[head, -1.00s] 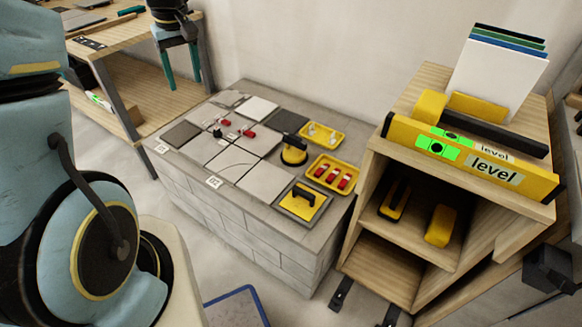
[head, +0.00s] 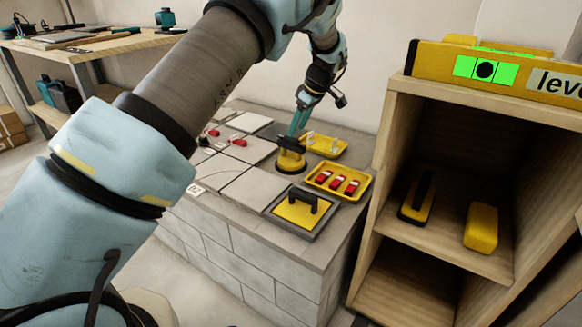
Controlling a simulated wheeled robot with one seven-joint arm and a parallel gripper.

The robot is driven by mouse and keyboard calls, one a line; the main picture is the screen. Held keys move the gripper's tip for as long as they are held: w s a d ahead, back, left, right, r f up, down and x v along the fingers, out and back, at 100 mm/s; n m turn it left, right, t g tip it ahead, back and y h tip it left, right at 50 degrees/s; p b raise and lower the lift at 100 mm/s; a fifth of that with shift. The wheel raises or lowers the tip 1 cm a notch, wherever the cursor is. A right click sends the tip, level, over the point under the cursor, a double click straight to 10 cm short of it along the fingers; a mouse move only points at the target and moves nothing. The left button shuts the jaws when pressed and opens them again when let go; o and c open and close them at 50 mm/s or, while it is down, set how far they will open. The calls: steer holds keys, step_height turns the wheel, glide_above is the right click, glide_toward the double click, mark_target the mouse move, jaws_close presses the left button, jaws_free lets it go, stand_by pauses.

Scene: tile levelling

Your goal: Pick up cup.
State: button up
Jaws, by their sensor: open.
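The cup appears to be the round yellow suction cup (head: 289,163) with a black top. It stands upright on the tiled block, beside the yellow trays. My gripper (head: 298,124) points down with its teal fingers just above and behind the cup's black top. The fingers are open, with nothing seen between them. I cannot tell whether the fingertips touch the cup.
A yellow tray with red pieces (head: 339,181) and another yellow tray (head: 323,145) lie close to the cup. A yellow float with a black handle (head: 301,210) lies in front. A wooden shelf (head: 392,150) with a yellow level (head: 425,62) stands at right.

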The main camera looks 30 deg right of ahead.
mark_target(288, 147)
steer(key=x, duration=0.4)
steer(key=shift+w+a+f+b, duration=0.1)
steer(key=shift+f+b, duration=0.25)
steer(key=shift+w+b+x, duration=0.2)
steer(key=shift+b+x, duration=0.4)
steer(key=shift+x, duration=2.1)
steer(key=shift+r, duration=0.1)
steer(key=shift+c, duration=0.4)
jaws_close()
